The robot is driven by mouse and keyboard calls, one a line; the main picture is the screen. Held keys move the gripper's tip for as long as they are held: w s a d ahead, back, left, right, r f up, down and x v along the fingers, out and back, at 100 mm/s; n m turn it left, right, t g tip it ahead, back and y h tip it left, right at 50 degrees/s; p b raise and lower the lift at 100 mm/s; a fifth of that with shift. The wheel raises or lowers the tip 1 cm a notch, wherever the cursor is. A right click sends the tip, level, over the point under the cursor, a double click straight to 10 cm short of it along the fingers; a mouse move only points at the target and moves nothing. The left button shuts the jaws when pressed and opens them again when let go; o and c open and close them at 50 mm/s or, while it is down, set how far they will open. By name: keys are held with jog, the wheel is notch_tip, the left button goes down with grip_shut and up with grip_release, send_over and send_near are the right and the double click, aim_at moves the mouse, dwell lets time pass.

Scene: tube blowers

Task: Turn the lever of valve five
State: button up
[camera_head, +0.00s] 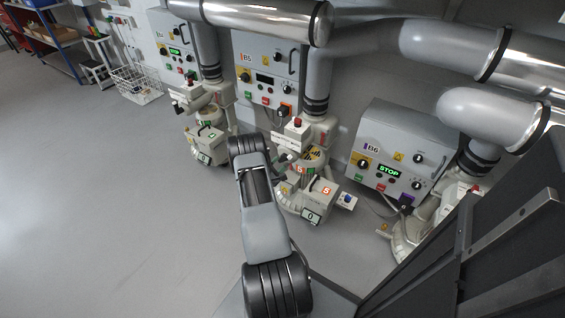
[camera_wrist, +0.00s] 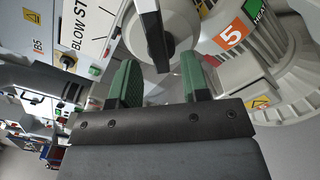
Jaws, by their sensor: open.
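The unit marked with an orange 5 (camera_head: 326,190) stands under the vertical tube of panel B5 in the head view. Its orange 5 label (camera_wrist: 233,33) also shows in the wrist view. A black lever with a pale face (camera_wrist: 150,32) hangs from the top of the wrist view, in front of a round white hub (camera_wrist: 183,38). My gripper (camera_wrist: 158,80) is open, with its green finger pads apart. The lever's lower end shows between and just beyond the pads; I cannot tell whether they touch. In the head view my arm largely hides the lever.
Panel B5 (camera_head: 266,68) is on the wall behind. A similar unit (camera_head: 207,143) stands to the left, and panel B6 (camera_head: 393,160) with its unit is to the right. Thick grey tubes (camera_head: 270,15) run overhead. The floor at left (camera_head: 110,200) is clear.

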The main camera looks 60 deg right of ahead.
aim_at(280, 161)
jog(key=shift+d+b, duration=0.3)
jog(key=shift+d, duration=1.65)
jog(key=shift+c, duration=0.2)
jog(key=c, duration=0.5)
jog(key=shift+c, duration=0.2)
jog(key=n+b, duration=0.1)
jog(key=n, duration=0.3)
jog(key=shift+w+b, duration=0.1)
jog(key=shift+b, duration=0.2)
jog(key=shift+w+n+b, duration=0.1)
jog(key=shift+n+b, duration=0.35)
jog(key=shift+n, duration=1.85)
